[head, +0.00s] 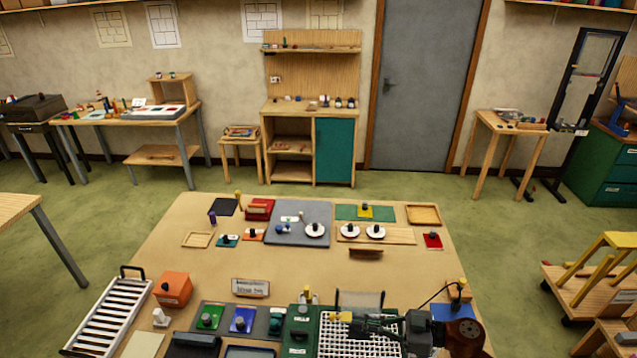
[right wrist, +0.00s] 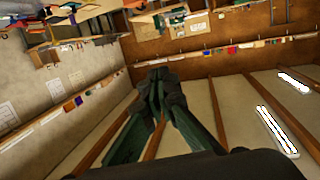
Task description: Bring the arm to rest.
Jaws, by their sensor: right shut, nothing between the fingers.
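My right gripper (head: 352,325) is low in the head view, over the front of the work table (head: 210,270). Its arm comes in from the lower right. In the right wrist view the gripper's fingers (right wrist: 157,76) meet at their tips with nothing between them. Behind them that view shows walls, shelves and ceiling beams, tilted. Below the gripper in the head view is a green machine with a white grid top (head: 335,343); I cannot tell whether they touch. My left gripper is in neither view.
Green, blue and dark square plates (head: 208,318) lie left of the green machine. A white slatted rack (head: 105,318) and an orange block (head: 172,289) are at the table's left. A grey board (head: 300,212) with small parts lies at the back. The table's middle is mostly clear.

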